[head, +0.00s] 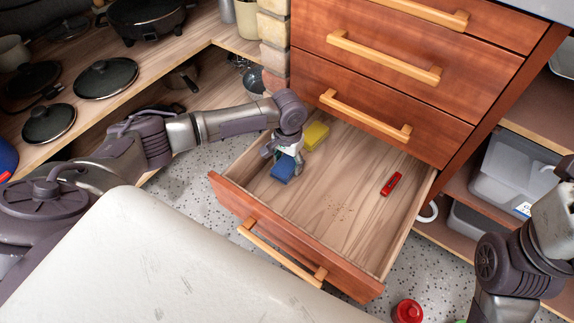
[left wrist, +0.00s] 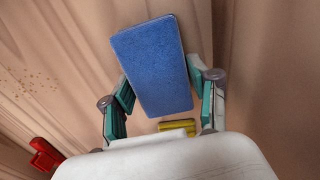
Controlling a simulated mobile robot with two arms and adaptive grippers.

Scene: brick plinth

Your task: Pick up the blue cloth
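The blue cloth (head: 283,168) is a small flat blue rectangle inside the open drawer area, below my left gripper (head: 284,153). In the left wrist view the blue cloth (left wrist: 153,65) lies between the two fingers of the left gripper (left wrist: 160,92), which meet its side edges. It looks large and close there compared with the drawer floor things, so it appears held above the floor. The palm hides part of the view. My right arm shows at the right edge of the head view, but its fingers do not show.
The open drawer (head: 330,205) has a bare wooden floor with some crumbs. A yellow sponge (head: 316,135) lies by the left gripper, and a red object (head: 391,184) lies to the right. Closed drawers with handles (head: 384,57) stand above. A pale surface (head: 170,265) is in front.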

